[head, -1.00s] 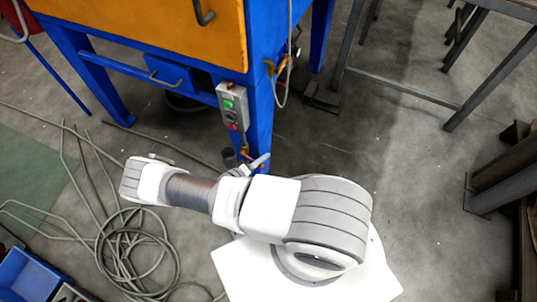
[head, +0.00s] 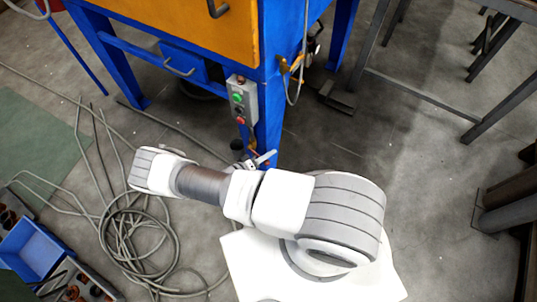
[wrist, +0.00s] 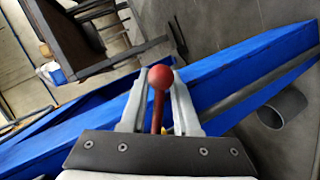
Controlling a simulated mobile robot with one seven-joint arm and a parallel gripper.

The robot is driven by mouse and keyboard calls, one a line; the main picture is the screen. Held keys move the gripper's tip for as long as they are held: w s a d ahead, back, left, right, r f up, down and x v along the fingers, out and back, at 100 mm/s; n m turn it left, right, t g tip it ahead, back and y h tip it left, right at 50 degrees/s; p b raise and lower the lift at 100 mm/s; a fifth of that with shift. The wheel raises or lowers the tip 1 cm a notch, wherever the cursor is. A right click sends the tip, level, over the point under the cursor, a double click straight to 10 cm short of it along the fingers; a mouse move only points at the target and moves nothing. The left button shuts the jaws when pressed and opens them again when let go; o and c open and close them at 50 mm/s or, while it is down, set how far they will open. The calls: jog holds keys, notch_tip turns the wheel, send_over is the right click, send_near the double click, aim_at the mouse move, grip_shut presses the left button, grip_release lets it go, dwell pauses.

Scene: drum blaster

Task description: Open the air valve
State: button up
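The air valve's lever is a red ball knob (wrist: 161,77) on a red stem in the wrist view. The knob sits between the two fingers of my gripper (wrist: 158,82), near the fingertips. The fingers stand apart on either side of the stem, with gaps beside it. The valve body is mostly hidden behind my gripper's palm. In the head view my gripper (head: 264,159) is beside the lower front leg of the blue cabinet (head: 272,105); the lever is too small to make out clearly there.
A control box with green and red buttons (head: 241,99) is on the leg above my gripper. A coiled grey hose (head: 140,240) and a blue bin (head: 32,248) lie at left. Metal frames (head: 420,95) stand at right.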

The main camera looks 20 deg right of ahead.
jog(key=shift+o, duration=0.6)
jog(key=p+v, duration=0.3)
jog(key=v, duration=1.4)
jog(key=shift+a, duration=0.2)
jog(key=shift+r, duration=0.1)
jog(key=shift+c, duration=0.2)
